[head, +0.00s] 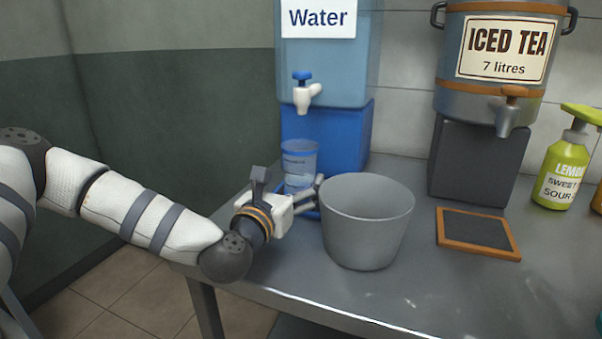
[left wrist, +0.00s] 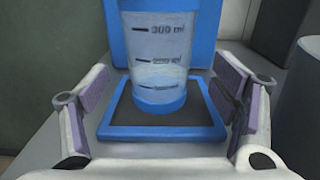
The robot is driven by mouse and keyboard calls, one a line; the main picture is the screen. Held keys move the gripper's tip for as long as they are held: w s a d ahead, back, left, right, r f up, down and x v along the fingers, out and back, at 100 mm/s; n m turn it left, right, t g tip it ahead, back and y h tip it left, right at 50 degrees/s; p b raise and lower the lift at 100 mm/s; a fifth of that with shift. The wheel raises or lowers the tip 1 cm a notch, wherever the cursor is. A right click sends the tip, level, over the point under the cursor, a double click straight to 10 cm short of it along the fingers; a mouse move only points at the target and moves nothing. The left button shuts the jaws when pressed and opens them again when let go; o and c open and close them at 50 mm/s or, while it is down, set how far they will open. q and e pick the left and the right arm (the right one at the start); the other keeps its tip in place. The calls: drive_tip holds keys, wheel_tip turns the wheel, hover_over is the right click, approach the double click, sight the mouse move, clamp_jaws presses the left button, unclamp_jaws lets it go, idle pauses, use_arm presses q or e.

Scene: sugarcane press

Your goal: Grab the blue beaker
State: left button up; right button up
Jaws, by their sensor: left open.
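The blue beaker (head: 299,163) is clear with a blue rim and blue base. It stands upright under the tap of the water dispenser (head: 325,60). In the left wrist view the beaker (left wrist: 158,60) shows dark volume marks and stands on a blue-framed dark mat (left wrist: 160,131). My left gripper (head: 312,195) is in front of the beaker in the head view. In the left wrist view its open fingers (left wrist: 162,105) are spread to either side of the beaker, with gaps between. The beaker's lower part is partly hidden by my gripper in the head view. My right gripper is not in view.
A grey bucket (head: 365,225) stands close to the right of my left gripper. An iced tea dispenser (head: 500,60) sits on a dark block, with an orange-framed mat (head: 478,233) in front. A green pump bottle (head: 566,165) stands at the right. The front right table top is clear.

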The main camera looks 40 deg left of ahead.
sight(300, 172)
use_arm(q)
drive_tip(key=x, duration=0.5)
drive_tip(key=shift+w+a, duration=0.1)
drive_tip(key=shift+w, duration=0.05)
drive_tip(key=c, duration=1.3)
drive_tip(key=shift+c, duration=1)
drive_tip(key=shift+r, duration=0.1)
